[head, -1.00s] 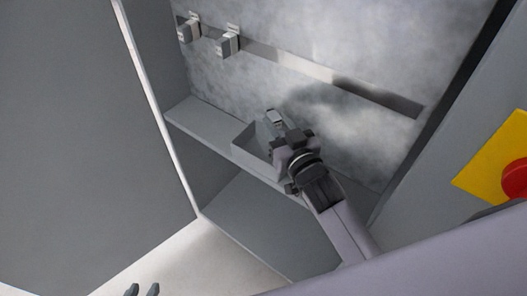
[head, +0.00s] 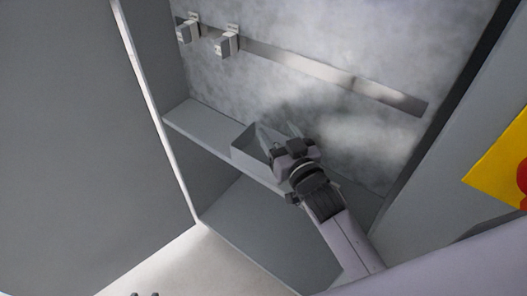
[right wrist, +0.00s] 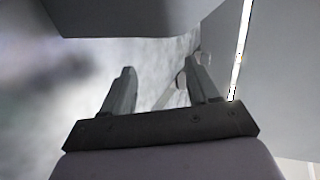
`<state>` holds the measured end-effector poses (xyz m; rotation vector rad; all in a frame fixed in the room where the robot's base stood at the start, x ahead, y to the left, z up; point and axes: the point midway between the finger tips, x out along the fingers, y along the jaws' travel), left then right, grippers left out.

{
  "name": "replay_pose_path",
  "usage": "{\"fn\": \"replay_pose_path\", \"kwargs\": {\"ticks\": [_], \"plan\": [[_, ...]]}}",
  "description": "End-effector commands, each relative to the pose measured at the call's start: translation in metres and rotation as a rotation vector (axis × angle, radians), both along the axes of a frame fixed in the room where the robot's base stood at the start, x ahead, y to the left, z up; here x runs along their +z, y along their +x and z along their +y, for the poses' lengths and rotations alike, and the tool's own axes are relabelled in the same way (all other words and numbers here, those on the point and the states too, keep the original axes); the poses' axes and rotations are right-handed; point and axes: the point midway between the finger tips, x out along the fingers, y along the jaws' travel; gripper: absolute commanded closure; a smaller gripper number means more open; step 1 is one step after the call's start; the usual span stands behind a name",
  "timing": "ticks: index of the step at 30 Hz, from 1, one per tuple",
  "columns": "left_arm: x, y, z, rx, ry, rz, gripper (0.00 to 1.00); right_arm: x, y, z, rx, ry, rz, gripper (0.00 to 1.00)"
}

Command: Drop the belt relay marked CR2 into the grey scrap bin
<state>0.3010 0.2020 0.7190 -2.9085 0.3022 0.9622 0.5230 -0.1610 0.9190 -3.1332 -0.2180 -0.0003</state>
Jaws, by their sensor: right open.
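The grey scrap bin (head: 242,153) is an open box on the cabinet shelf. My right gripper (head: 278,130) is at the bin, fingers spread, nothing between them. In the right wrist view its two fingers (right wrist: 162,90) stand apart with no relay between them. The relay marked CR2 is not identifiable; the bin's inside is mostly hidden by its front wall and my gripper. Two relays sit on the rail at upper left, one at the far left (head: 187,31) and one beside it (head: 227,43); their markings are too small to read. My left gripper (head: 145,294) shows only two separated fingertips at the bottom edge.
The metal rail (head: 330,74) runs across the back wall and is bare to the right of the relays. The shelf (head: 195,121) is clear left of the bin. A yellow panel (head: 498,163) with a red button is at the right.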

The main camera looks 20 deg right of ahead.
Motion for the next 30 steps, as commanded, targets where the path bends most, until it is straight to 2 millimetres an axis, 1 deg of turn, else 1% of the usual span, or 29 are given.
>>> {"fn": "replay_pose_path", "kwargs": {"ticks": [5,12,15,21,30], "plan": [[-0.001,0.0,0.0,0.0,0.0,-0.001,0.62,-0.001,-0.019,-0.003,0.0,0.0,0.002,0.4],[-0.004,0.0,0.0,0.001,0.0,-0.001,0.62,-0.001,-0.051,-0.007,0.0,0.0,0.002,0.4],[-0.005,0.0,0.0,0.001,0.0,-0.001,0.62,-0.001,-0.06,-0.009,0.0,-0.001,0.001,0.4],[-0.005,0.0,0.0,0.001,0.0,-0.002,0.62,0.0,-0.068,-0.01,0.0,-0.001,-0.001,0.4],[-0.005,0.0,0.001,0.001,0.0,-0.002,0.62,0.0,-0.068,-0.01,0.0,0.0,-0.001,0.4]]}}
